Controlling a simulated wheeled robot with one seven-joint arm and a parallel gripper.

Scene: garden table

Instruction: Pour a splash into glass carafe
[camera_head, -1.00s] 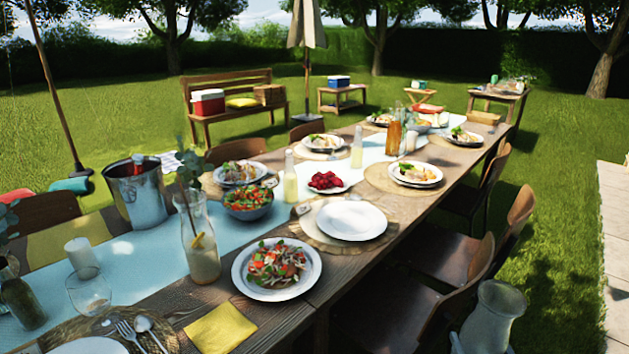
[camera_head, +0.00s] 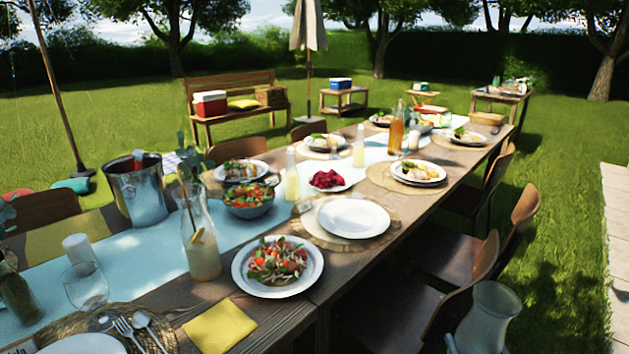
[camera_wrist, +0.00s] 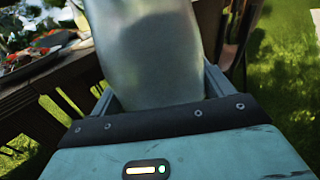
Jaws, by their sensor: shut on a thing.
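A glass carafe (camera_head: 203,250) stands upright on the table. It holds pale liquid, a lemon slice and a sprig in its neck. My gripper (camera_wrist: 158,95) is shut on a translucent grey-green jug (camera_head: 487,315), which fills the top of the wrist view (camera_wrist: 150,45). In the head view the jug is upright or nearly so at the bottom right, beside the chairs and well to the right of the carafe. Its base is cut off by the frame, and I cannot tell what is inside it.
The long table (camera_head: 270,312) is crowded. A salad plate (camera_head: 248,283), yellow napkin (camera_head: 220,323), wine glass (camera_head: 86,287) and metal ice bucket (camera_head: 138,190) surround the carafe. Wooden chairs (camera_head: 470,285) line the table's right side. Grass (camera_head: 570,220) lies open to the right.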

